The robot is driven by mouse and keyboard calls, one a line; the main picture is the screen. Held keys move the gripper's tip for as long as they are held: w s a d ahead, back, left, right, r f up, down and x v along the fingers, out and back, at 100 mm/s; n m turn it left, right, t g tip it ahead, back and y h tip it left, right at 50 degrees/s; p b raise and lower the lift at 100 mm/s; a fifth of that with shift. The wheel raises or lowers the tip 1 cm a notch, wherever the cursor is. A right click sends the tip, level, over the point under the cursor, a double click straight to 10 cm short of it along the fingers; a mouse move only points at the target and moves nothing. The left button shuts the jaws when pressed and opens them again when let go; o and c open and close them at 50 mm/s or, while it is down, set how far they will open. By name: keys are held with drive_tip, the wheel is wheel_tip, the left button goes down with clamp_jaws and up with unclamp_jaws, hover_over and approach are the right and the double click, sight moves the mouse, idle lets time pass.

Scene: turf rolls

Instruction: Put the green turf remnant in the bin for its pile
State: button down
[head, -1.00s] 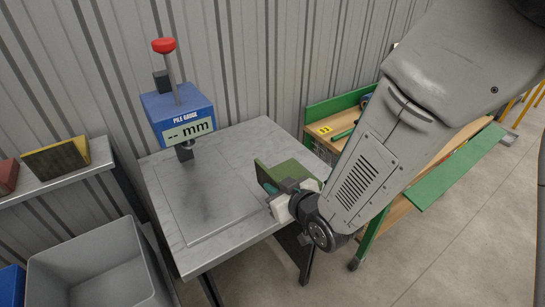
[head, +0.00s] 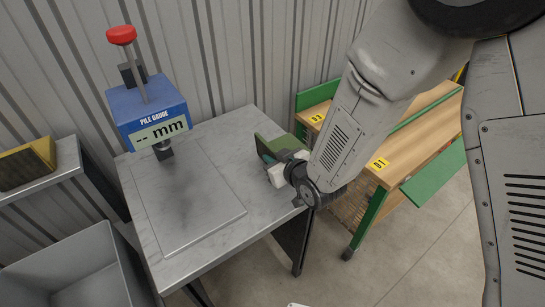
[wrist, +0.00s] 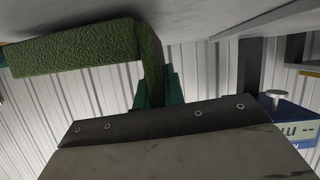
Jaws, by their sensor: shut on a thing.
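The green turf remnant (head: 272,146) is in my gripper (head: 267,159), held at the right side of the grey gauge table (head: 232,136) in the head view. I cannot tell whether it touches the tabletop. In the wrist view the turf (wrist: 72,50) is a textured green slab with a narrower part between the teal fingers of my gripper (wrist: 158,90). The blue pile gauge (head: 150,112) stands on the table with a red knob on top, and its display reads "-- mm". A grey open bin (head: 75,270) is at the lower left; its inside looks empty where visible.
A wooden bench (head: 425,120) with green edges and yellow labels stands to the right, partly behind my arm. Bare floor (head: 400,250) lies at the lower right.

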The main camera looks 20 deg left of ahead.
drive_tip(key=shift+s+a+f, duration=0.25)
drive_tip(key=shift+s+a, duration=0.05)
drive_tip(key=shift+a, duration=0.25)
drive_tip(key=shift+f, duration=0.1)
drive_tip(key=c, duration=1.5)
unclamp_jaws()
drive_tip(key=shift+d, duration=0.1)
